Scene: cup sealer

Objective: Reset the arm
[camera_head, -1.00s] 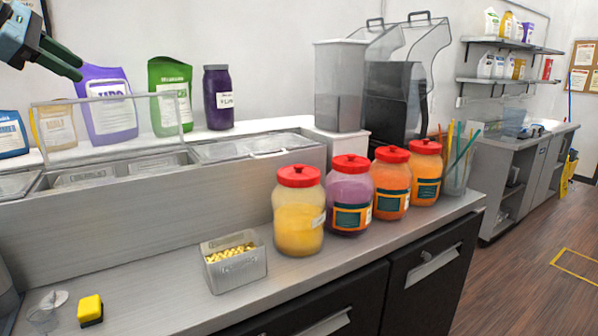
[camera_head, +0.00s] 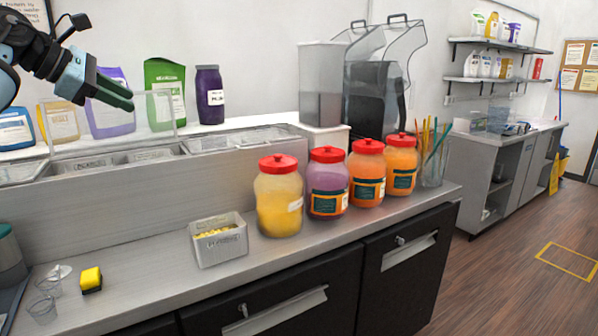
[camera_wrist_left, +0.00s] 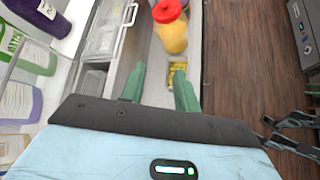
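My left gripper (camera_head: 112,92) is raised at the upper left of the head view, in front of the purple and green bottles and well above the counter. In the left wrist view its two green fingers (camera_wrist_left: 160,88) stand apart with nothing between them. Dark forked parts (camera_wrist_left: 292,138) at the right edge of the left wrist view look like my right gripper. Whether it is open or shut is unclear. My right arm does not show in the head view.
Four lidded jars, the nearest holding yellow contents (camera_head: 279,205), stand on the counter. Left of them are a grey box (camera_head: 220,248), a yellow sponge (camera_head: 91,279) and clear cups (camera_head: 43,308). A clear raised lid (camera_head: 150,97) stands close to my left gripper.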

